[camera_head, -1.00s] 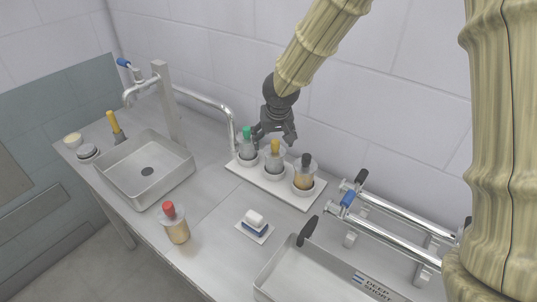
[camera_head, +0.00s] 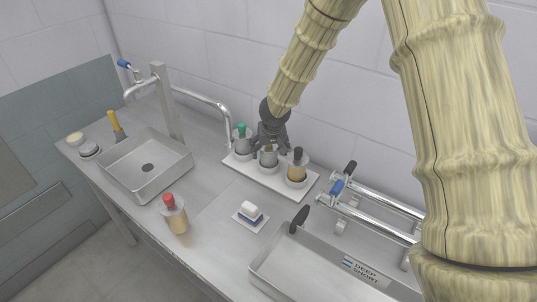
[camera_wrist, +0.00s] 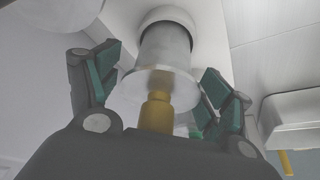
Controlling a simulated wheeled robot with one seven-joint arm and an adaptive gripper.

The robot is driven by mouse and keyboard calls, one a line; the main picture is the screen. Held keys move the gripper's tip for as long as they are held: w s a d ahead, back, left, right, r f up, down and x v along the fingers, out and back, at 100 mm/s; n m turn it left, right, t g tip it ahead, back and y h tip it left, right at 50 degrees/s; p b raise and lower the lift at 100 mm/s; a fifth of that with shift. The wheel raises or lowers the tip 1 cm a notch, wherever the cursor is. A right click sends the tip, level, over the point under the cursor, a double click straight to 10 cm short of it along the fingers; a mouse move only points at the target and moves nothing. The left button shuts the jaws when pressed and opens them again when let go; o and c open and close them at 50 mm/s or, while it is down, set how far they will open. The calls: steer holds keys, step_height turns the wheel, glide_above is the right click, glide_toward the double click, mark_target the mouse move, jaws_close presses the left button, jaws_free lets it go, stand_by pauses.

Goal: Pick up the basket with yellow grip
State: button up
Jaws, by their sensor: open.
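The basket with the yellow grip (camera_head: 267,160) stands upright in the middle of a white holder (camera_head: 240,172). The basket with the green grip (camera_head: 242,142) is to its left and the one with the black grip (camera_head: 297,170) to its right. My gripper (camera_head: 270,146) is open just over the middle basket and partly hides its grip. In the wrist view, the yellow grip (camera_wrist: 157,112) and its clear, pale basket body (camera_wrist: 165,52) lie between my spread fingers (camera_wrist: 163,82). No firm contact shows.
A curved faucet pipe (camera_head: 205,97) reaches close to the holder from the left. A sink (camera_head: 148,183), a red-capped bottle (camera_head: 173,215) and a sponge on a dish (camera_head: 250,217) lie left and front. A deep basin (camera_head: 310,268) and rails (camera_head: 375,212) are right.

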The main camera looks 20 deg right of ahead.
steer(key=shift+w+f, duration=0.25)
steer(key=shift+f, duration=0.15)
steer(key=shift+s+r, duration=0.25)
steer(key=shift+s, duration=0.05)
steer(key=shift+w+f, duration=0.15)
steer(key=c, duration=0.9)
steer(key=shift+c, duration=0.5)
